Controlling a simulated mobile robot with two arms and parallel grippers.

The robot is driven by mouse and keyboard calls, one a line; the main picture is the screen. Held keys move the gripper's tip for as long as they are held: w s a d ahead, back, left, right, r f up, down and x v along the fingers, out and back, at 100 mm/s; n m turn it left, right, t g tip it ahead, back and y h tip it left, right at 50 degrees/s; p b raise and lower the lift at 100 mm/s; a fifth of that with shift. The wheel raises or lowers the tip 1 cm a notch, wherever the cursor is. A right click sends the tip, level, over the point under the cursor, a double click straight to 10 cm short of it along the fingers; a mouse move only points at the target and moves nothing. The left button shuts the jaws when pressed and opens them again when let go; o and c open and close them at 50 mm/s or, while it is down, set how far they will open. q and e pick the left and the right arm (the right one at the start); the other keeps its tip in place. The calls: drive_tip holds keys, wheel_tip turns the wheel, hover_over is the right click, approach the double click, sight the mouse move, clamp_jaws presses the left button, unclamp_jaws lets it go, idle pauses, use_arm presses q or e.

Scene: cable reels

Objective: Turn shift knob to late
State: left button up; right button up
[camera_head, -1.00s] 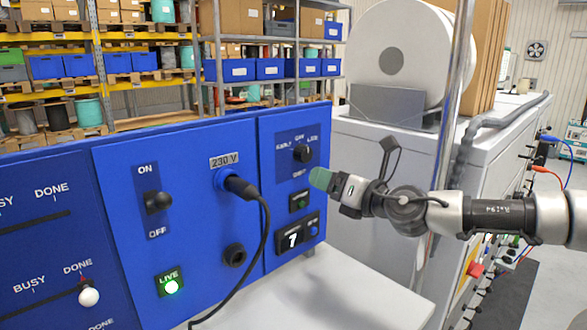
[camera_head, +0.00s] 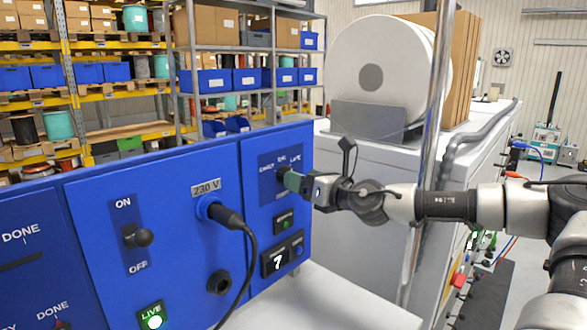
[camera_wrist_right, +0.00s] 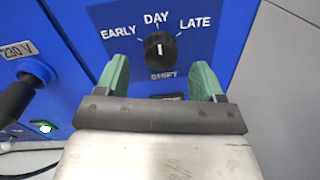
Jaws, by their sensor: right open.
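The shift knob (camera_wrist_right: 160,48) is a round black knob on the blue panel, under the labels EARLY, DAY and LATE and above the word SHIFT. Its white line points up toward DAY in the right wrist view. My right gripper (camera_wrist_right: 161,76) is open, its two green fingers apart to the left and right of the knob in that picture. My left gripper is not in view.
A black plug (camera_head: 227,215) with a hanging cable sits left of the knob under the 230 V label. An ON/OFF switch (camera_head: 142,237) is farther left, above a lit LIVE lamp (camera_head: 152,317). A small display (camera_head: 277,261) is below the knob.

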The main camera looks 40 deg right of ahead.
sight(281, 171)
drive_tip(key=shift+w, duration=1.8)
drive_tip(key=c, duration=0.9)
